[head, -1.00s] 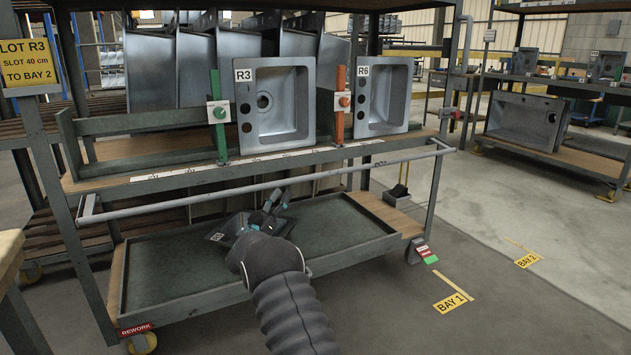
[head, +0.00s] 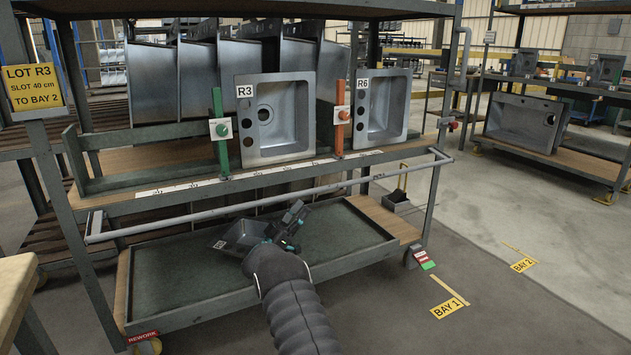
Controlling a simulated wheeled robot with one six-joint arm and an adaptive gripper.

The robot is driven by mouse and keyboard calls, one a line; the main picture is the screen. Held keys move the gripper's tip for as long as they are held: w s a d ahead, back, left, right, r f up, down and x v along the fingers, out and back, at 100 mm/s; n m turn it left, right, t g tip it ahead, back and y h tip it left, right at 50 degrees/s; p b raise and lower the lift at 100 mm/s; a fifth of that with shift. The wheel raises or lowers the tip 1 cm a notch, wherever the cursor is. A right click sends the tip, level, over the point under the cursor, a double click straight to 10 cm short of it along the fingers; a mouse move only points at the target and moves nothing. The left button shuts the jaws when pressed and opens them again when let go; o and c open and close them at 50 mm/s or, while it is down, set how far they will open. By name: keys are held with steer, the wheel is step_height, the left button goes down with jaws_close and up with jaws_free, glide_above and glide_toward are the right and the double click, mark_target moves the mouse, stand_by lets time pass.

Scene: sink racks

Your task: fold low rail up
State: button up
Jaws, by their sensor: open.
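The low rail (head: 215,212) is a grey bar across the front of the rack, just below the shelf edge. It is held out on short end brackets, with the right end (head: 440,156) near the right post. My gripper (head: 297,214) is open, in front of the rack and over the lower tray, a little below the middle of the rail in the picture. I see no contact with the rail; the depth gap is hard to tell. My wrist hides part of the tray.
Sinks R3 (head: 274,115) and R6 (head: 383,105) stand on the shelf beside a green divider (head: 221,140) and an orange divider (head: 340,125).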

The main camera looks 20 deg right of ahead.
mark_target(315, 191)
steer(key=x, duration=0.7)
steer(key=shift+d+r, duration=0.2)
steer(key=shift+d, duration=0.05)
jaws_close()
